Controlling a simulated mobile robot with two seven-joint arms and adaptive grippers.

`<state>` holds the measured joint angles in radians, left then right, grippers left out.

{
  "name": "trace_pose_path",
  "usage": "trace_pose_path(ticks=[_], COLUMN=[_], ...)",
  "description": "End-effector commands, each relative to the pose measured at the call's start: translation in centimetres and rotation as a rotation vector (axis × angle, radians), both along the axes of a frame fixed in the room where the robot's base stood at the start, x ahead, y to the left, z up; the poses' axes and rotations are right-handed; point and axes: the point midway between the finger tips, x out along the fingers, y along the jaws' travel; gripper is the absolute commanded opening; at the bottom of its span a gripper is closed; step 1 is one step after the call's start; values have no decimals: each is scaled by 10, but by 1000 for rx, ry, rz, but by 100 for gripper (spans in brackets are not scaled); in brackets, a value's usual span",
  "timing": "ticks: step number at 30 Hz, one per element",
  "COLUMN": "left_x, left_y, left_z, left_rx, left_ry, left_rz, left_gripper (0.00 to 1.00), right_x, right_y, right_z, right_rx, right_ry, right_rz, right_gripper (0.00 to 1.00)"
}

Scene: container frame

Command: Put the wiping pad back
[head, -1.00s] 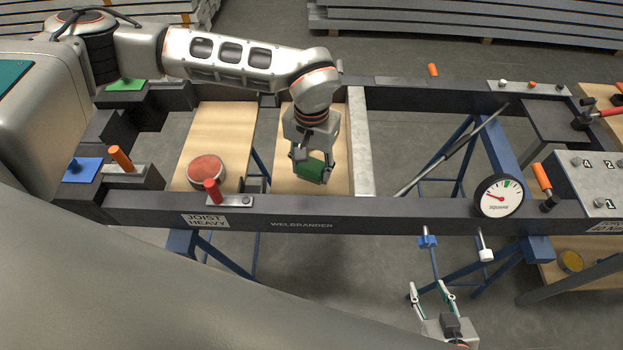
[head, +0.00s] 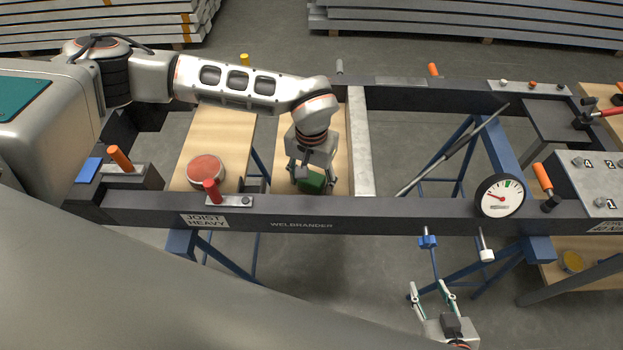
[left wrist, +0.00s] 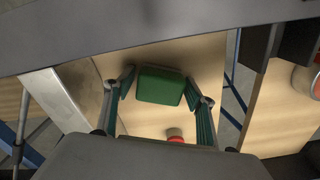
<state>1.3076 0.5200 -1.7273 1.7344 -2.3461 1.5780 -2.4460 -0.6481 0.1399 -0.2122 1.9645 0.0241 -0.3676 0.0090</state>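The wiping pad is a green block (head: 312,181) over the middle wooden board (head: 340,178), just behind the front dark beam. My left gripper (head: 307,172) reaches down to it from above. My right gripper (head: 433,288) is open and empty in front of the frame, low in the picture.
The dark front beam (head: 380,215) runs close before the pad, and a light crossbar (head: 359,145) stands to its right. A red handle (head: 212,190) and a red round object (head: 206,171) are to the left. A dial (head: 499,196) is on the beam at right.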

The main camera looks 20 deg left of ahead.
Motion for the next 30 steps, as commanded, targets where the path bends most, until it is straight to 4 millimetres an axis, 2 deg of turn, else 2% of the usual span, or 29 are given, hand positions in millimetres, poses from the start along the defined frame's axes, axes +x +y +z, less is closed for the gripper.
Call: trace_pose_path(ticks=[10, 14, 24, 30], left_x=[0, 1, 1, 1], left_y=[0, 0, 0, 0], left_z=[1, 11, 78, 109], left_rx=[0, 0, 0, 1], left_ry=[0, -2, -5, -3], left_rz=[0, -1, -1, -1], left_gripper=[59, 59, 59, 59], right_x=[-1, -1, 0, 1], right_y=[0, 0, 0, 0], right_z=[0, 0, 4, 5], right_rx=[0, 0, 0, 0], right_ry=[2, 3, 1, -1], right_rz=[-1, 0, 0, 0], right_gripper=[40, 40, 40, 40])
